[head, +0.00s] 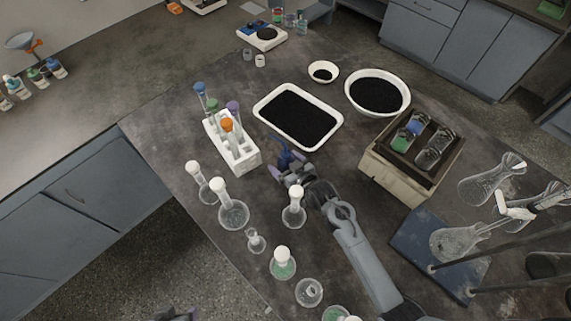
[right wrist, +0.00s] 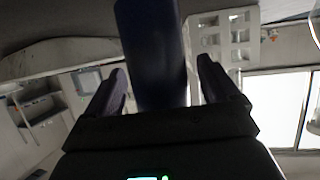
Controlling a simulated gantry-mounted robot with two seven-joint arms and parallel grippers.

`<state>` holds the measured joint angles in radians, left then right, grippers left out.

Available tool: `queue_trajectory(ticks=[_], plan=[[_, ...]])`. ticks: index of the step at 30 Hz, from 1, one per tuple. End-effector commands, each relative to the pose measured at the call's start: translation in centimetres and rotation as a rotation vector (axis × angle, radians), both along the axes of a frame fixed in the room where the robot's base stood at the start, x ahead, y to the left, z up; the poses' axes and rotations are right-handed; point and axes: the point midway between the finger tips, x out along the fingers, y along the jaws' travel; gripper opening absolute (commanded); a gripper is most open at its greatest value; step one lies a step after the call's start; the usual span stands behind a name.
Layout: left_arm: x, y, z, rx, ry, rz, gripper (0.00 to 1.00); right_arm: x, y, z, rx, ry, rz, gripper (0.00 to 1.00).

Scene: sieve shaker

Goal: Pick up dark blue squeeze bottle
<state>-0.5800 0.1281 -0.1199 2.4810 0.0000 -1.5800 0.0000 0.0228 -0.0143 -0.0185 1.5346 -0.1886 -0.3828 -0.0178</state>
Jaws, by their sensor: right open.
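The dark blue squeeze bottle (head: 284,152) stands on the dark bench top, between the white tube rack and the black-filled tray. My right gripper (head: 289,168) is right at it, and its fingers partly hide the bottle's lower part in the head view. In the right wrist view the bottle (right wrist: 152,50) is a large dark blue shape between the two open fingers (right wrist: 165,82), with a gap visible on each side. A small dark, purplish part at the bottom edge of the head view looks like my left gripper (head: 177,315); its fingers cannot be made out.
The white tube rack (head: 238,158) with capped tubes is close on the left. The black-filled tray (head: 298,115) lies just behind. White-stoppered flasks (head: 233,213) stand at front left, one flask (head: 294,213) beside my right arm. A wooden box (head: 385,178) stands to the right.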

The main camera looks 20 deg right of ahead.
Motion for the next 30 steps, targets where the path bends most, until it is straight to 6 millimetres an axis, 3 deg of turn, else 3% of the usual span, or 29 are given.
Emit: queue_trajectory(ticks=[4,11,23,30], plan=[[0.0,0.0,0.0,-0.001,0.0,0.001,0.58,0.0,0.0,0.0,0.0,0.0,0.0,0.88],[0.0,-0.2,0.0,-0.009,0.0,0.006,0.58,0.0,0.0,0.0,0.0,0.0,-0.001,0.56],[0.0,-0.3,0.1,-0.013,0.001,0.008,0.58,0.0,0.0,0.3,-0.001,-0.002,-0.001,0.53],[0.0,-0.1,0.4,-0.007,0.001,0.004,0.58,0.0,0.0,2.1,0.0,-0.004,-0.001,0.53]])
